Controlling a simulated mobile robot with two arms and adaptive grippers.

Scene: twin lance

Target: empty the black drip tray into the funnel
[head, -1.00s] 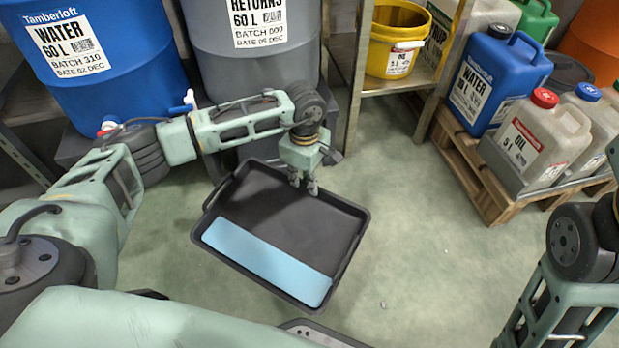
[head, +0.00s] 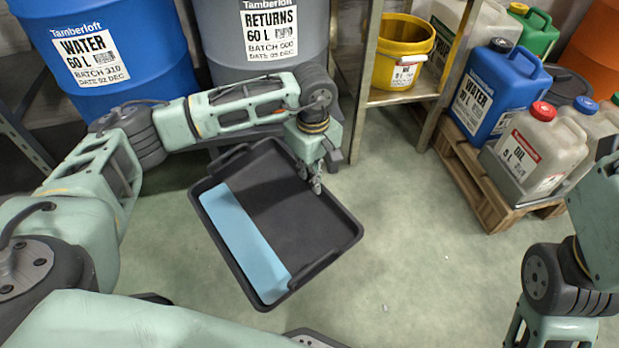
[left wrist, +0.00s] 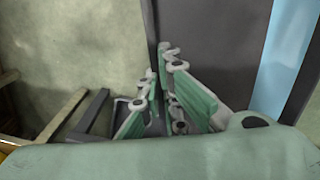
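The black drip tray (head: 305,215) is in the middle of the head view, with a flat light-blue strip of what looks like liquid (head: 240,240) along its left side. The strip lying on one side suggests that the tray is tilted. My left gripper (head: 312,180) is at the tray's upper right edge, its fingers on either side of the rim. In the left wrist view the fingers (left wrist: 159,72) close around the tray's wall (left wrist: 153,30). My right arm shows at the right, but its gripper is out of the picture. I see no funnel.
A grey RETURNS drum (head: 262,70) and a blue WATER drum (head: 110,60) stand behind my left arm. A metal shelf holds a yellow bucket (head: 400,55). Several jugs, including a blue one (head: 495,95), stand on a wooden pallet (head: 475,190). The floor (head: 420,270) right of the tray is clear.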

